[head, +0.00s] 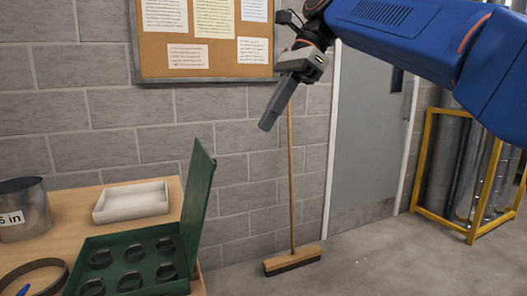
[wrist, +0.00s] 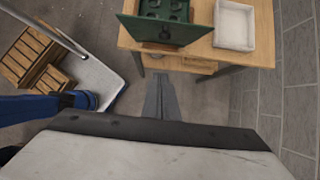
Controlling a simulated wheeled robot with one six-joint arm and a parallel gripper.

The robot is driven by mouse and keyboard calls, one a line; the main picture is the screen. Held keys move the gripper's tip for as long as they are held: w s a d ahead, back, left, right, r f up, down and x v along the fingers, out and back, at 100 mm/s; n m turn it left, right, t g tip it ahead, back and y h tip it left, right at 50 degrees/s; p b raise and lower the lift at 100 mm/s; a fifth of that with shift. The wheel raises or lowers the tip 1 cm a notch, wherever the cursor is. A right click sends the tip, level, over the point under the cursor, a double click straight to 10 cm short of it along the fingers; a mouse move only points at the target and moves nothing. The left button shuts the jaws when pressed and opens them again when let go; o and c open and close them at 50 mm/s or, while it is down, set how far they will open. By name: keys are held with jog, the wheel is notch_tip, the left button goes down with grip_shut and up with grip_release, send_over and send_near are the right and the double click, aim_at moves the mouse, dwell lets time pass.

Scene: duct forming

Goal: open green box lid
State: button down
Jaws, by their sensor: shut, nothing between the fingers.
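The green box (head: 135,262) stands on the wooden table with its lid (head: 199,200) raised about upright along its right side. Several dark rings sit inside it. In the wrist view the box (wrist: 182,10) is at the top, with the raised lid (wrist: 160,30) facing the camera. My gripper (head: 266,127) is shut and empty, in the air to the right of the lid and above it in the head view, apart from it. The gripper also shows in the wrist view (wrist: 159,78), pointing toward the table edge below the lid.
A white tray (head: 131,202) lies behind the box on the table (head: 62,205). A metal cylinder (head: 24,212) and a dark ring (head: 34,274) are at left. A broom (head: 291,185) leans on the wall. A yellow rack (head: 473,233) stands at right; open floor lies between.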

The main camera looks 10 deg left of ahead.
jog(key=s+a+f, duration=0.4)
jog(key=a+f, duration=0.3)
jog(key=shift+s+a+f, duration=0.2)
jog(key=shift+a+f, duration=0.05)
jog(key=shift+a, duration=0.1)
dwell(0.4)
jog(key=shift+s+a+r, duration=0.3)
jog(key=shift+s+a, duration=0.05)
jog(key=shift+a, duration=0.25)
jog(key=shift+s+a+r, duration=0.35)
jog(key=shift+s+a, duration=0.05)
jog(key=shift+a, duration=0.15)
jog(key=shift+s+a+r, duration=0.3)
jog(key=shift+s+a, duration=0.05)
jog(key=shift+a, duration=0.25)
